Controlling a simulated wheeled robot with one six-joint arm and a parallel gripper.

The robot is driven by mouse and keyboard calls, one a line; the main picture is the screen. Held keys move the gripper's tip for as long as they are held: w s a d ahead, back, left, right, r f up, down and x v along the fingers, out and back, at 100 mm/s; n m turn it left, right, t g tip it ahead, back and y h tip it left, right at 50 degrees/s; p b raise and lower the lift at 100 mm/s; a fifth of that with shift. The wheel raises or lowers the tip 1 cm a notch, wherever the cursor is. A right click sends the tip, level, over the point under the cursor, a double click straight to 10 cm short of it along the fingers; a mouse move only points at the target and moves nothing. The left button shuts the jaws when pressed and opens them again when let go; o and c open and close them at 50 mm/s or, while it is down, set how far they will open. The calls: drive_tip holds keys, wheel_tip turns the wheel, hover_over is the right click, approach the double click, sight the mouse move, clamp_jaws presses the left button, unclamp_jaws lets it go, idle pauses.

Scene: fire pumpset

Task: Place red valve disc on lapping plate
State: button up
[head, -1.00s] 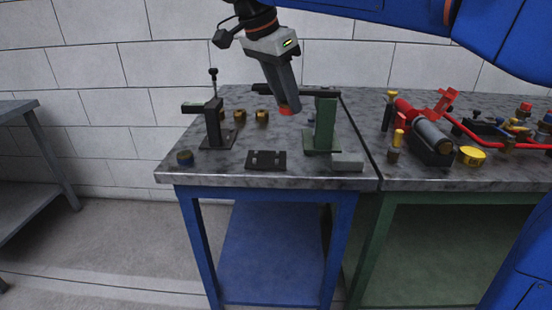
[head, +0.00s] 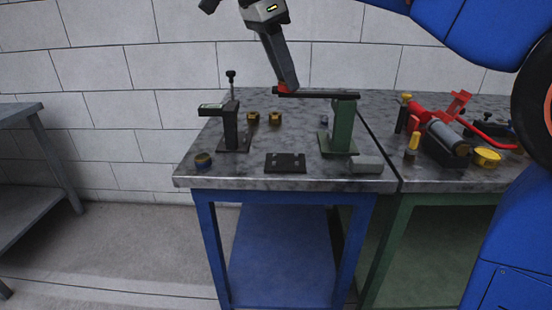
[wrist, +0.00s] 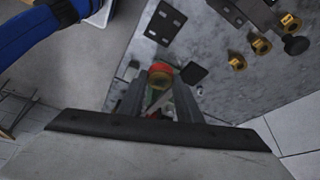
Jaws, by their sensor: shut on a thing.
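The red valve disc (head: 284,88) is at the tips of my gripper (head: 286,84). My gripper is shut on it and holds it above the bench, at the left end of a dark flat bar on a green stand (head: 342,128) in the head view. I cannot tell whether disc and bar touch. In the wrist view the red disc (wrist: 160,70), with a tan centre, shows at the fingertips (wrist: 160,92). I cannot tell for sure which thing is the lapping plate; a dark plate with holes (head: 285,167) and a grey block (head: 353,169) lie at the bench front.
A dark clamp stand (head: 230,130) with a black knob stands on the left of the marble bench.

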wheel_tip(320, 180, down, 18)
drive_tip(key=shift+r, duration=0.15)
idle(0.5)
drive_tip(key=o, duration=1.2)
drive_tip(key=v, duration=1.2)
